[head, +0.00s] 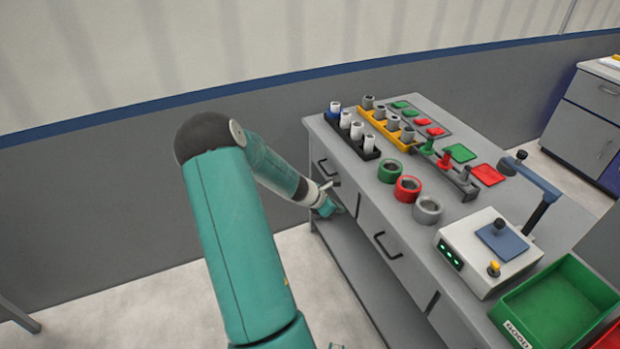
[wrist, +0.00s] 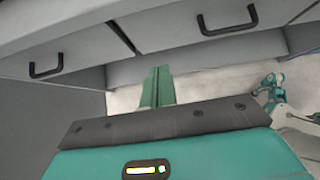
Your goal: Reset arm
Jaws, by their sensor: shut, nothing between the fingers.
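My gripper (head: 332,207) is at the end of my teal arm, low beside the drawer front of the grey workbench (head: 450,130), below the level of its top. In the wrist view my gripper (wrist: 158,72) shows its two green fingers together, shut and empty. Drawer fronts with black handles lie beyond the fingers. In the head view the gripper is small, and I cannot tell whether it touches the bench.
On the bench stand a black rack (head: 350,140) with white pipes, a yellow rack (head: 386,128) with grey pipes, green (head: 389,171), red (head: 407,188) and grey (head: 427,209) rings, a white device (head: 487,250) and a green bin (head: 558,305). Floor left of the bench is clear.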

